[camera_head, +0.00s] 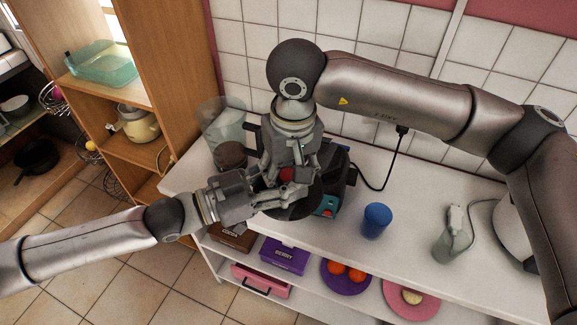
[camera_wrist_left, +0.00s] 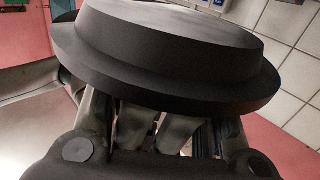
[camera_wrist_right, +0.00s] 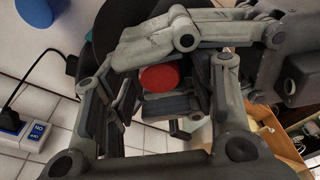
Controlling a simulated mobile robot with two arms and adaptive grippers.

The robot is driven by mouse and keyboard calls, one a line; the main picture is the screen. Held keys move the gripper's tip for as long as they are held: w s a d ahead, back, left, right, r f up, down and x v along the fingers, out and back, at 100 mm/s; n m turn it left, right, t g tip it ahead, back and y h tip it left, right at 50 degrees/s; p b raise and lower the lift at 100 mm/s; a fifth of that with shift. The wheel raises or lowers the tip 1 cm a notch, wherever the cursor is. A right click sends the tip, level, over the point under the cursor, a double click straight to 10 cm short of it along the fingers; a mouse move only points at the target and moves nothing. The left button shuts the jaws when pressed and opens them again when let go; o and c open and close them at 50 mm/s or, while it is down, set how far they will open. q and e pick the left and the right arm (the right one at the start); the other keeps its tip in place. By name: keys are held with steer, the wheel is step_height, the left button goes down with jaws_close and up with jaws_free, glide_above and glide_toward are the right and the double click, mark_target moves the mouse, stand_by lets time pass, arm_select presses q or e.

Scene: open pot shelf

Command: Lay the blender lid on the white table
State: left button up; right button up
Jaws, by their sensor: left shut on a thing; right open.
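The blender lid, a black stepped round disc (camera_wrist_left: 165,60), fills the upper part of the left wrist view. My left gripper (camera_head: 268,188) is shut on it from beneath in that view. In the head view the lid (camera_head: 296,208) shows as a dark disc, partly covered by both grippers, over the white table (camera_head: 410,240). My right gripper (camera_head: 287,176) is open and points down close over the left gripper. A red round part (camera_wrist_right: 160,78) shows between its fingers; I cannot tell what it belongs to. Whether the lid touches the table is hidden.
A black appliance with a teal panel (camera_head: 327,206) stands just behind the grippers. A clear jar (camera_head: 222,122) is at the table's back left, a blue cup (camera_head: 376,220) to the right. Table around the blue cup is clear.

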steer(key=c, duration=0.5)
arm_select(q)
steer(key=o, duration=0.6)
arm_select(e)
steer(key=shift+c, duration=0.9)
arm_select(q)
steer(key=o, duration=0.5)
steer(key=shift+a, duration=0.15)
